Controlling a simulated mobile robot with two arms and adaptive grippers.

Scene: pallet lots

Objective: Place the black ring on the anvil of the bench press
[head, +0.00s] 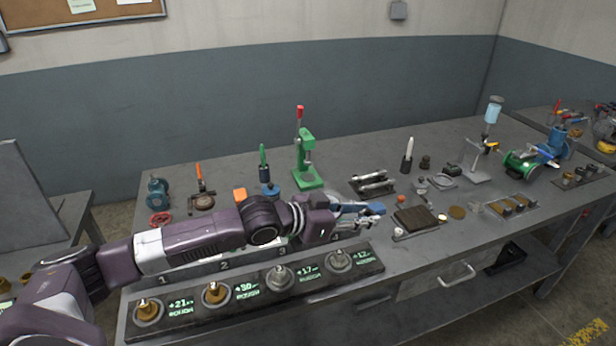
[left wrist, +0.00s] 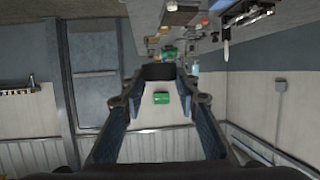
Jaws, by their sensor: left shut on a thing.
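The bench press (head: 306,160) is green with a red-topped lever and stands on the bench near the back, left of centre. My left gripper (head: 372,212) reaches in from the left and is to the right of and in front of the press, apart from it. In the left wrist view the fingers (left wrist: 158,78) close on a small dark piece (left wrist: 158,71), seen edge-on; it looks like the black ring, but its hole does not show. The anvil is too small to make out clearly. My right gripper is not in view.
A dark strip (head: 255,290) with several round fittings and lit labels lies along the front edge. A brown pad (head: 414,219), a tray of silver bars (head: 373,184) and a blue-and-green machine (head: 540,157) stand to the right. Orange and blue items (head: 268,190) stand left of the press.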

